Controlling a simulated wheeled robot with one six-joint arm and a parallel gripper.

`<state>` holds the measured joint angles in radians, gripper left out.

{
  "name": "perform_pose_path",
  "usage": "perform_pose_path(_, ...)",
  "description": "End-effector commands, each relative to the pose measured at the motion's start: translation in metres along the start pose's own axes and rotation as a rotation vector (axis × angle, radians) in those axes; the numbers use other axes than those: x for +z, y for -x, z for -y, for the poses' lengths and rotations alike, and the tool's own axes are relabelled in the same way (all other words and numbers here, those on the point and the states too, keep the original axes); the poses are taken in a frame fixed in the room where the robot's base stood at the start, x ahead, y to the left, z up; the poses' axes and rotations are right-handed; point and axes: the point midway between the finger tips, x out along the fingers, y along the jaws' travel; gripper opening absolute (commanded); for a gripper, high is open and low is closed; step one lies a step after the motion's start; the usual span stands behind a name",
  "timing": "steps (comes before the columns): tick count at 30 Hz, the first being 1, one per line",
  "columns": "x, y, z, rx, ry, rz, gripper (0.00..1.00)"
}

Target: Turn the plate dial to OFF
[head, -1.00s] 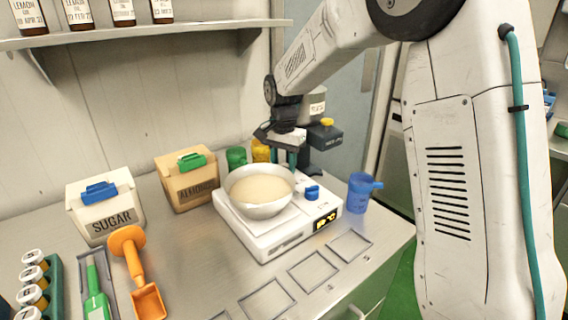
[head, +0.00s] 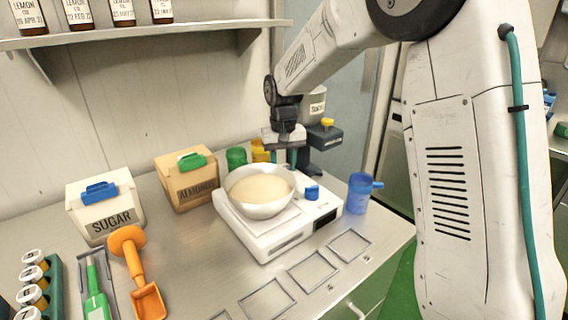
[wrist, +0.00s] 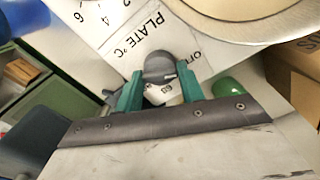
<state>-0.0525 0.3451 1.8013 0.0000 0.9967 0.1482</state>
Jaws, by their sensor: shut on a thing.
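The plate dial (wrist: 158,66) is a dark grey knob on the white hot plate, beside the printed words PLATE °C and OFF in the wrist view. The teal fingers of my gripper (wrist: 160,92) are shut on it, one on each side. I cannot tell exactly where its pointer stands. In the head view my gripper (head: 291,157) reaches down at the back of the hot plate (head: 268,243), behind the bowl, and the dial is hidden. The display (head: 326,220) on the hot plate's front looks dark.
A bowl (head: 262,208) of pale mix sits on the plate, close to my gripper. A blue knob (head: 312,192) is at its right, with a blue jug (head: 358,194) beyond. The almonds box (head: 187,186) and sugar box (head: 105,208) stand left. A dark device (head: 326,138) stands behind.

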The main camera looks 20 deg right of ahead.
Motion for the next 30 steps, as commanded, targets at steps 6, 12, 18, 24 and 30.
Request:
perform_pose_path(6, -0.0028, 0.0030, 0.0002, -0.001, 0.031, -0.011, 0.16)
perform_pose_path(12, -0.0029, 0.0031, 0.0002, -0.001, 0.034, -0.011, 0.16)
perform_pose_path(18, -0.0029, 0.0033, 0.0003, -0.001, 0.033, -0.011, 0.44)
perform_pose_path(24, -0.0017, 0.0019, 0.0003, -0.001, 0.033, -0.007, 0.60)
perform_pose_path(30, -0.0014, 0.0048, 0.0005, -0.001, 0.033, -0.006, 0.60)
